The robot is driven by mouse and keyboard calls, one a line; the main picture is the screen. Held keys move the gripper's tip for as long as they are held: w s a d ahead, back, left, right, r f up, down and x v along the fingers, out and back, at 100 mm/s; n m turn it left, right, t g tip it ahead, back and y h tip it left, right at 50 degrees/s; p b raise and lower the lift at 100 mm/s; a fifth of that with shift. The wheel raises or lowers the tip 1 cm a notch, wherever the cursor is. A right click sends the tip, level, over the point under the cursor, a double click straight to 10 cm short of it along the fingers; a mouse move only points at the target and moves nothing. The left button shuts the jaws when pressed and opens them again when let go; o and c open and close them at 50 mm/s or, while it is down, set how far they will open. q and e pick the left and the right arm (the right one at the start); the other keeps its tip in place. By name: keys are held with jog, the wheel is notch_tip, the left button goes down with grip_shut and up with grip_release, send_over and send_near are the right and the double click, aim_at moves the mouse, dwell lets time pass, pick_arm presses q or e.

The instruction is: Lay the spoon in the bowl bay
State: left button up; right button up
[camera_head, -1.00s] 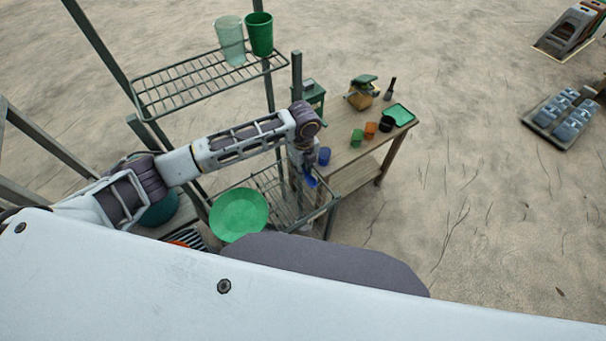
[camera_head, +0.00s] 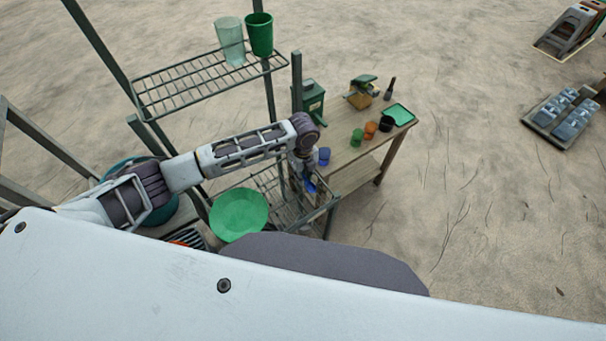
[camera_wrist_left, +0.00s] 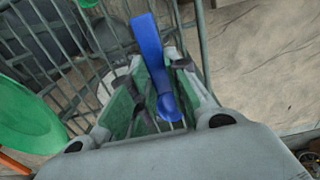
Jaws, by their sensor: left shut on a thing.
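A blue spoon (camera_wrist_left: 151,52) is held between the fingers of my left gripper (camera_wrist_left: 152,95) in the left wrist view. The gripper is shut on it, with one end of the spoon sticking out beyond the fingers over the wire rack. In the head view the left gripper (camera_head: 305,177) hangs over the right part of the lower wire rack (camera_head: 272,190), and a little of the blue spoon (camera_head: 309,186) shows at its tip. A green bowl or plate (camera_head: 239,214) sits at the left of that rack; its edge also shows in the left wrist view (camera_wrist_left: 25,120). My right gripper is not in view.
An upper wire shelf (camera_head: 205,85) holds a clear green cup (camera_head: 230,38) and a dark green cup (camera_head: 259,34). A wooden table (camera_head: 350,150) behind the rack carries a blue cup (camera_head: 324,156), several other small cups and a green tray (camera_head: 399,115). Rack posts stand close to my arm.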

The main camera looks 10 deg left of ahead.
pick_arm(q)
jog(key=shift+f, duration=0.1)
jog(key=o, duration=0.8)
jog(key=shift+o, duration=0.2)
jog(key=shift+r+p, duration=0.85)
jog(key=shift+r, duration=0.1)
jog(key=shift+r+p, duration=2.25)
jog(key=shift+r, duration=0.05)
notch_tip(320, 180, up, 6)
jog(key=shift+f, duration=0.1)
